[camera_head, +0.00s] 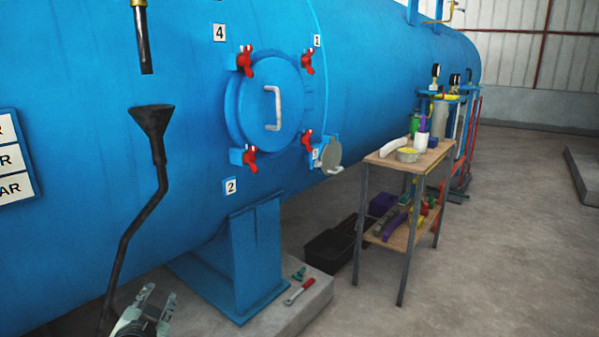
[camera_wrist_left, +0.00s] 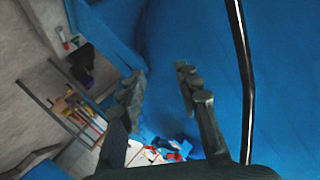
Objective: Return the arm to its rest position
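My left gripper (camera_head: 159,296) shows at the bottom edge of the head view, low in front of the blue autoclave (camera_head: 370,60). In the left wrist view its two fingers (camera_wrist_left: 160,76) are spread apart with nothing between them. In the head view it is just right of the lower end of a dark pipe with a funnel top (camera_head: 152,120). A dark pipe (camera_wrist_left: 243,70) runs beside the right finger in the wrist view, apart from it. The autoclave's round door (camera_head: 272,105) looks shut, with red clamps (camera_head: 246,62) around it. My right gripper is not in view.
A wooden two-tier cart (camera_head: 374,158) with bottles and tools stands right of the door. A red-handled wrench (camera_head: 299,292) lies on the concrete plinth (camera_head: 318,301).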

